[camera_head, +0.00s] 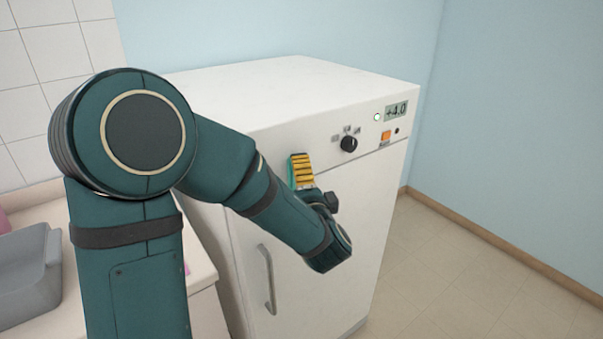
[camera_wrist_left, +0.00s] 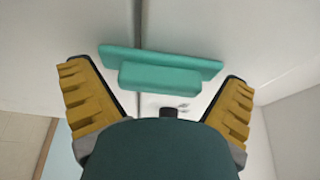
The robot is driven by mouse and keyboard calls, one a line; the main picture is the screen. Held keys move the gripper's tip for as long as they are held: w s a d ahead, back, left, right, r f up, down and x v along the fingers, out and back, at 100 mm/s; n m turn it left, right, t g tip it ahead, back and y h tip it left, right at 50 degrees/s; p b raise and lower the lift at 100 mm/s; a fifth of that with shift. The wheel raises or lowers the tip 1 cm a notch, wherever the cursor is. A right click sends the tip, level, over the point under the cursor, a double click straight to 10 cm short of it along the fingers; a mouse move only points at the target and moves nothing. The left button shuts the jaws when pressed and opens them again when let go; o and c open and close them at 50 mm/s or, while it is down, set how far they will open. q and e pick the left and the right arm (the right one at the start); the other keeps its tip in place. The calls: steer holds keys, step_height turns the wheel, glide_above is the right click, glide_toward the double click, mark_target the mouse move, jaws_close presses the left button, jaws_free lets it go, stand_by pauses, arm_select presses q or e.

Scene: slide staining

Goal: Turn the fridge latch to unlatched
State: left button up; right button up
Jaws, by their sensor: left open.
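The white fridge (camera_head: 365,210) stands against the wall in the head view. Its teal latch shows in the left wrist view as a long plate (camera_wrist_left: 205,65) with a thick bar (camera_wrist_left: 160,77) in front, lying across the door seam. In the head view only a teal sliver shows beside my yellow finger. My left gripper (camera_head: 302,170) is at the upper front of the fridge. In the wrist view its yellow fingers are spread wide, one on each side of the latch. I cannot tell whether they touch it. My right gripper is not in view.
A black dial (camera_head: 348,144), an orange switch (camera_head: 386,135) and a +4.0 display (camera_head: 396,111) are on the panel above the door. A door handle (camera_head: 268,280) is lower left. A grey bin (camera_head: 28,275) sits on the counter at left. Floor right of the fridge is clear.

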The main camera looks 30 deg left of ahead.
arm_select(q)
steer(key=shift+s, duration=0.1)
steer(key=c, duration=1)
